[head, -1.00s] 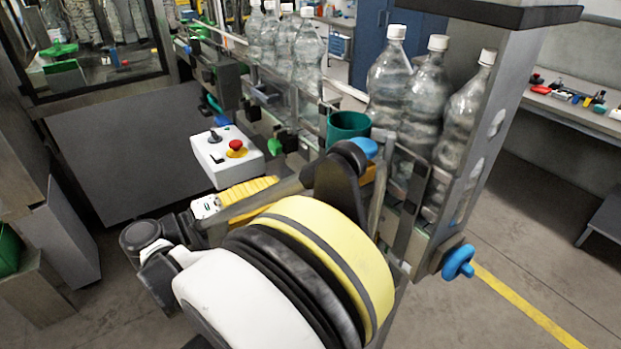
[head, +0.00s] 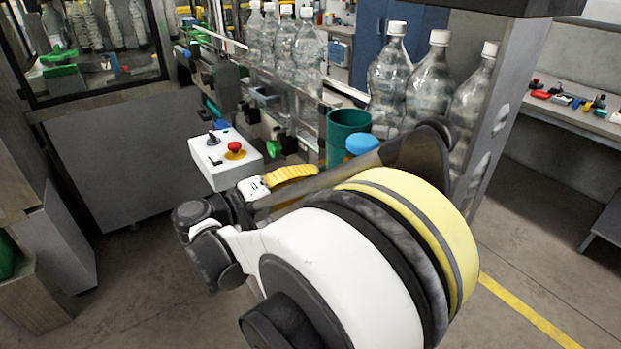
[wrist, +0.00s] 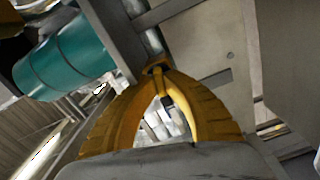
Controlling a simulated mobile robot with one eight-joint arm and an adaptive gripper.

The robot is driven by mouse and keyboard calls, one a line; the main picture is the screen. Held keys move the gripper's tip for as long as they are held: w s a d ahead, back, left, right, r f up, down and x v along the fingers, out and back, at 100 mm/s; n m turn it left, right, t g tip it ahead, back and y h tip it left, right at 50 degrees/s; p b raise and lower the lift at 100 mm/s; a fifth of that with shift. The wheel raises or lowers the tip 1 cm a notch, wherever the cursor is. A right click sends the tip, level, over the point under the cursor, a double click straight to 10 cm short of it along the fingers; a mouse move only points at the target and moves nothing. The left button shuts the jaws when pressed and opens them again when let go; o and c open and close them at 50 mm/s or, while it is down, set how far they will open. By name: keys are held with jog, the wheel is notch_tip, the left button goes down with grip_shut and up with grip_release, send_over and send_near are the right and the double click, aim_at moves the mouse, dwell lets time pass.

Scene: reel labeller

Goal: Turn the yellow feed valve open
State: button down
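My gripper's yellow ribbed fingers show in the wrist view (wrist: 157,70), with their tips together and nothing clear held between them. In the head view one yellow finger (head: 292,173) shows beside the white control box, left of the green cup; the tips are not clear there. I cannot pick out the yellow feed valve for certain. My own arm, a large white body with a yellow band, covers much of the machine's near end in the head view. A yellow-orange part (wrist: 38,4) shows at the wrist view's top left edge; I cannot tell what it is.
A green cup (head: 347,128) and a blue knob (head: 362,143) stand beyond my gripper. The cup also shows in the wrist view (wrist: 66,60). A control box (head: 222,160) with a red button stands left. Clear bottles (head: 388,90) line the conveyor. Floor is free at right.

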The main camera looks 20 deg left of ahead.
jog(key=shift+n, duration=1.5)
jog(key=c, duration=1.5)
grip_release()
jog(key=v, duration=1.2)
